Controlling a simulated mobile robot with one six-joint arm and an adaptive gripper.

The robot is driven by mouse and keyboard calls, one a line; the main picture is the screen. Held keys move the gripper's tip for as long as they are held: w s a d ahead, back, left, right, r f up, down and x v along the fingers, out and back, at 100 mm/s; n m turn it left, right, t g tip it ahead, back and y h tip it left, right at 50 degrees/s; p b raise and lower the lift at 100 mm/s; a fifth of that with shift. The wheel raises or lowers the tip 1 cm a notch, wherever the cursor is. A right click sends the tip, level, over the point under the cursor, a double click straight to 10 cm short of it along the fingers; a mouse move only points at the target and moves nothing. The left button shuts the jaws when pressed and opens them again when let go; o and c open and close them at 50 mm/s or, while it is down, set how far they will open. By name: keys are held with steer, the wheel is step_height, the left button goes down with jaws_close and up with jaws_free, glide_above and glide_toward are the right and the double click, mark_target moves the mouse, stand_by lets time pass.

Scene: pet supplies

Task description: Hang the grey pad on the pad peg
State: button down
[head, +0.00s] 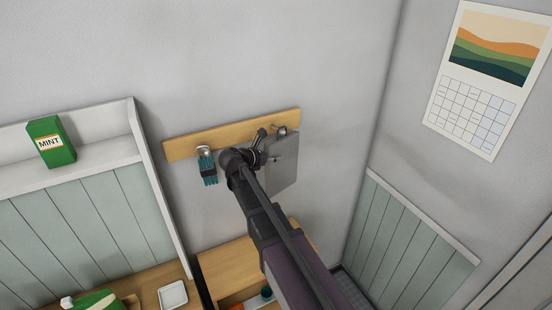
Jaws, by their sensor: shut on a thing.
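The grey pad (284,173) hangs upright in front of the right end of a wooden peg board (230,134) on the wall. My gripper (272,154) is shut on the pad near its upper left side. A metal peg (282,130) shows at the pad's top edge, near the board's right end. I cannot tell whether the pad is around the peg or only in front of it. My arm and gripper hide the pad's left edge.
A teal brush (209,172) hangs from the board's left peg. A green MINT box (50,142) stands on the white shelf at left. A wooden desk (235,265) is below, with a white dish (173,295) to its left. A calendar (488,80) hangs at right.

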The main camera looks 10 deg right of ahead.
steer(key=shift+w+a+f+b, duration=0.2)
steer(key=shift+w, duration=0.35)
steer(key=shift+w+a+f+b, duration=0.2)
steer(key=shift+w+f+b, duration=0.05)
steer(key=shift+w, duration=0.35)
steer(key=shift+w+a+f+b, duration=0.2)
steer(key=shift+w, duration=0.35)
